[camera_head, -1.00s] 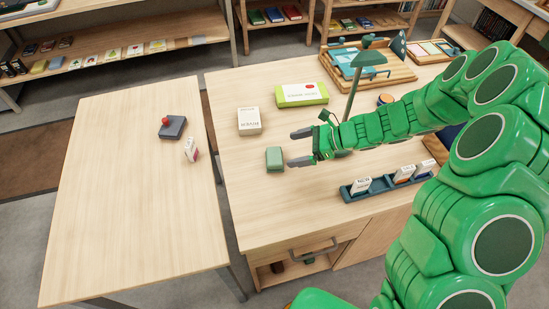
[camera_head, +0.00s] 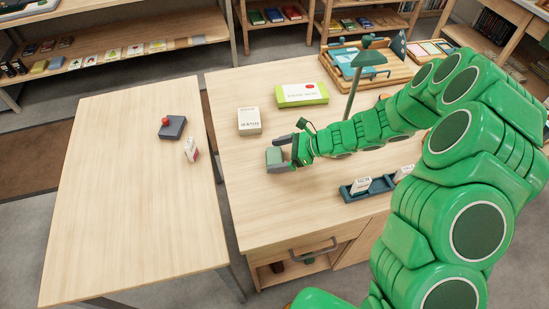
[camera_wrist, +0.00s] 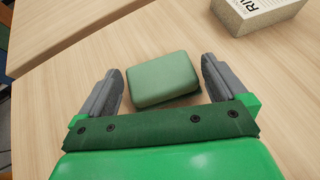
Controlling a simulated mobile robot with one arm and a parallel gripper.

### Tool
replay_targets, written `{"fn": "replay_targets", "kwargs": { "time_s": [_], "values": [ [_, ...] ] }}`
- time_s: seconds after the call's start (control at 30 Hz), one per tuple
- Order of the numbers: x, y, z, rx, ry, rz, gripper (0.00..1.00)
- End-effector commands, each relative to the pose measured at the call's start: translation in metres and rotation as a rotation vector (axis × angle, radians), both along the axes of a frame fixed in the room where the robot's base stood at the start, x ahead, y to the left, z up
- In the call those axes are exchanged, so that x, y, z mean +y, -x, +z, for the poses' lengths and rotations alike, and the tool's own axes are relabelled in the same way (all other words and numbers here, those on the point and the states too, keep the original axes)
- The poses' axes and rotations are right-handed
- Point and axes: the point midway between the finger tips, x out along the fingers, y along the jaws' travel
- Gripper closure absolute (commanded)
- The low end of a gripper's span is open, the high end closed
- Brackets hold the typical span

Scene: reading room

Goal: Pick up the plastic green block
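The green block (camera_head: 274,156) lies on the right-hand wooden table, near its left side. In the wrist view the block (camera_wrist: 162,78) is a pale green rounded box between my two grey fingers. My gripper (camera_head: 281,154) is level with the table top and reaches around the block from the right. In the wrist view my gripper (camera_wrist: 163,88) is open, with a gap of bare wood on each side of the block. The block's near edge is close to the gripper's palm.
A white box (camera_head: 249,121) stands just behind the block. A green-and-white box (camera_head: 301,94) and a lamp (camera_head: 356,80) stand farther back. A dark card holder (camera_head: 367,187) lies to the right. The left table (camera_head: 120,220) is mostly clear.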

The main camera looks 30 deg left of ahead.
Motion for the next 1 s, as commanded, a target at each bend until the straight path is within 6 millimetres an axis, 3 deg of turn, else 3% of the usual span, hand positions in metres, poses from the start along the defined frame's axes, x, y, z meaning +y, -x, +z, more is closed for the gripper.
{"fn": "replay_targets", "kwargs": {
  "time_s": [0.03, 0.23, 0.63, 1.0],
  "values": [
    [0.000, 0.000, 0.000, 0.000, 0.000, 0.000, 0.09],
    [0.000, 0.000, 0.000, 0.000, 0.000, 0.000, 0.40],
    [0.000, -0.001, 0.009, -0.002, -0.002, 0.000, 0.41],
    [0.000, -0.001, 0.058, -0.004, -0.002, 0.001, 0.41]
  ]
}}
